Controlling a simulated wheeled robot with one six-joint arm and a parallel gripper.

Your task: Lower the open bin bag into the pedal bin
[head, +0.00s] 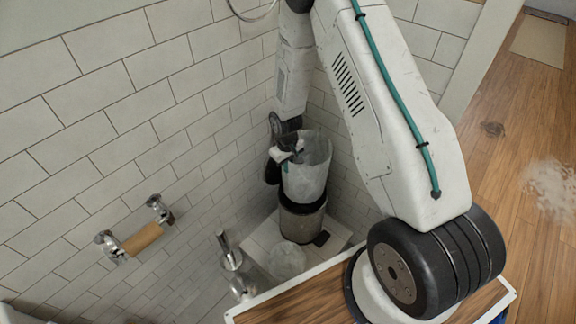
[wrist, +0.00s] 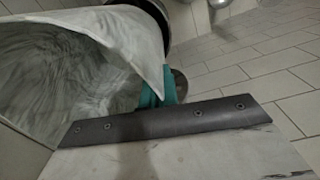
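A whitish, see-through bin bag (head: 308,182) hangs open-mouthed from my gripper (head: 290,152) in the head view. The pedal bin (head: 302,224), grey-brown with a dark rim, stands below it in the corner. The bag's lower end overlaps the bin's mouth in the picture; I cannot tell whether it is inside. In the wrist view, the bag's wide mouth (wrist: 60,65) fills the left side. The teal fingertips of my gripper (wrist: 152,88) are closed on its edge. Part of the bin's dark rim (wrist: 152,10) shows behind the bag.
Tiled walls stand close behind and left of the bin. A toilet brush holder (head: 231,258) and a crumpled clear item (head: 287,261) are in front of it. A holder with a cardboard roll (head: 143,238) juts from the left wall. Wooden floor (head: 500,170) lies right.

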